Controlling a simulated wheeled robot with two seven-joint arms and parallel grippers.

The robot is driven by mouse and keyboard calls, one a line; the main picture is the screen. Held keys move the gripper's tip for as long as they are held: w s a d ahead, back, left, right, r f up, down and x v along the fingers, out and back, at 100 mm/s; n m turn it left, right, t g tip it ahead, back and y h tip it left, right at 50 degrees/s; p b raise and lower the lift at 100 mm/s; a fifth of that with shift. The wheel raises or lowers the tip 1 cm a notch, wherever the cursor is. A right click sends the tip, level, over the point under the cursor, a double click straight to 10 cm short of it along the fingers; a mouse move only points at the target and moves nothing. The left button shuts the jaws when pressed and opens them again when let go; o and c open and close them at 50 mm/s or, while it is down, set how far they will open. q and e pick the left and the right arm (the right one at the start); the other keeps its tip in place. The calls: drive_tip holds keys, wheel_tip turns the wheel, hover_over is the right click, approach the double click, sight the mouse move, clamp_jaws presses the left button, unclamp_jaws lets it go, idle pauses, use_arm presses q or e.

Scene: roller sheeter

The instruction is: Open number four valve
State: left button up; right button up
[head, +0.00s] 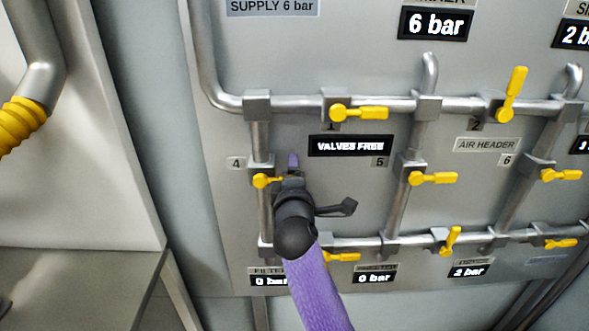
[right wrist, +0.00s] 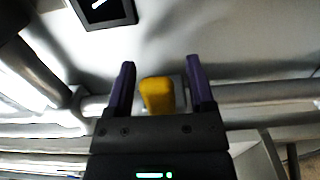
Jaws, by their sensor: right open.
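The number four valve's yellow handle (head: 262,181) is on the vertical pipe right of the "4" label (head: 236,163) in the head view. The handle points right, across its pipe. My right gripper (head: 290,168) is at the handle's right end, with the gripper body hiding part of it. In the right wrist view, a yellow handle (right wrist: 157,96) stands between the two purple fingers of the open gripper (right wrist: 160,72), with a gap to the right finger. Contact with the left finger is unclear. My left gripper is out of view.
Other yellow handles, including valve 1 (head: 358,113), valve 2 (head: 512,94) and valve 5 (head: 433,178), sit on nearby pipes. A "VALVES FREE" display (head: 350,146) is just above right of my gripper. A lower handle (head: 342,257) is close to my right arm.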

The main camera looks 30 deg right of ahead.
drive_tip(key=shift+s+a, duration=0.15)
drive_tip(key=shift+c, duration=0.6)
clamp_jaws()
drive_tip(key=shift+f, duration=0.1)
idle(0.4)
